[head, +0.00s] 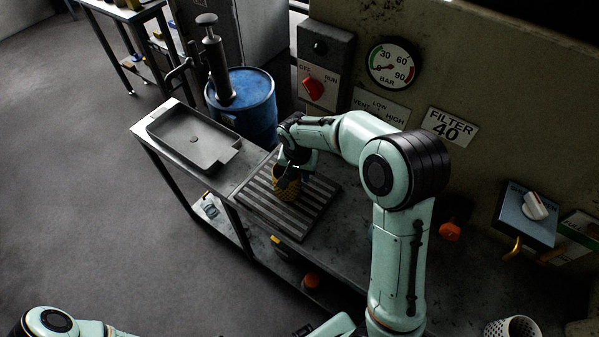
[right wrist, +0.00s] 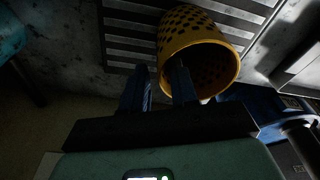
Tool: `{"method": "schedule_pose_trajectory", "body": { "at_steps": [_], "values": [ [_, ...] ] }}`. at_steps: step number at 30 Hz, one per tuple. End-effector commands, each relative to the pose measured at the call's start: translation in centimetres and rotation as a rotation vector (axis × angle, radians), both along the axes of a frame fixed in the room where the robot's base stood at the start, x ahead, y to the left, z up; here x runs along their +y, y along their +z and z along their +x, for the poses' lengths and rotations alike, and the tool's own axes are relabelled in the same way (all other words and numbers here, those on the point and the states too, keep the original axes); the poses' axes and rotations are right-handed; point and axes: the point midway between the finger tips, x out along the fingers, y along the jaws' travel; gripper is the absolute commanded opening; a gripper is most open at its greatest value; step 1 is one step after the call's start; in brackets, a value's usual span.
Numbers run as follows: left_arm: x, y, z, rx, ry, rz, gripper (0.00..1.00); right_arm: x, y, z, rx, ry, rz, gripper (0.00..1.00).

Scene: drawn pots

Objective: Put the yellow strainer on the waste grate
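The yellow strainer (head: 287,190), a cup with dark holes, is on the slatted waste grate (head: 318,208) in the head view. My right gripper (head: 290,165) is over it, reaching down and partly hiding it. In the right wrist view the strainer (right wrist: 200,48) shows its open rim. My right gripper (right wrist: 160,82) has one finger inside the rim and one outside the wall, with a visible gap between them. The grate's slats (right wrist: 130,30) show behind the strainer. My left arm shows at the bottom left, but its gripper is not in view.
A grey tray (head: 193,140) lies left of the grate on the bench. A blue drum (head: 248,105) with a pump stands behind. A wall panel with a red switch (head: 313,88) is behind the bench. A white perforated cup (head: 512,328) is at the bottom right.

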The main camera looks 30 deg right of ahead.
Motion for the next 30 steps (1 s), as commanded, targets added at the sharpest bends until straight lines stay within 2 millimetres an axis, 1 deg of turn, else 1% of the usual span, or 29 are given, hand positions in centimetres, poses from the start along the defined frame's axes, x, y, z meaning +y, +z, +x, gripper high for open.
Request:
{"method": "schedule_pose_trajectory", "body": {
  "at_steps": [5, 8, 11, 21, 25, 30],
  "values": [
    [0.0, 0.1, 0.1, -0.001, 0.000, 0.000, 0.43, 0.0, 0.1, 0.0, 0.000, 0.000, 0.000, 0.28],
    [0.0, 0.3, 0.3, -0.003, 0.000, 0.000, 0.43, 0.0, 0.7, 0.1, -0.003, 0.000, 0.000, 0.28],
    [0.0, 0.3, 0.3, -0.003, 0.000, 0.000, 0.43, 0.2, 2.1, 0.0, -0.006, 0.000, 0.000, 0.28],
    [0.0, 0.9, 0.8, -0.009, 0.000, 0.000, 0.43, 1.0, 9.2, -0.7, -0.006, 0.001, 0.001, 0.28],
    [0.0, 1.1, 1.0, -0.011, 0.000, 0.000, 0.43, 1.2, 11.0, -1.0, -0.004, 0.000, 0.001, 0.28],
    [0.0, 1.2, 1.0, -0.011, 0.000, 0.000, 0.43, 1.3, 12.1, -1.1, -0.001, 0.000, 0.000, 0.28]
  ]
}}
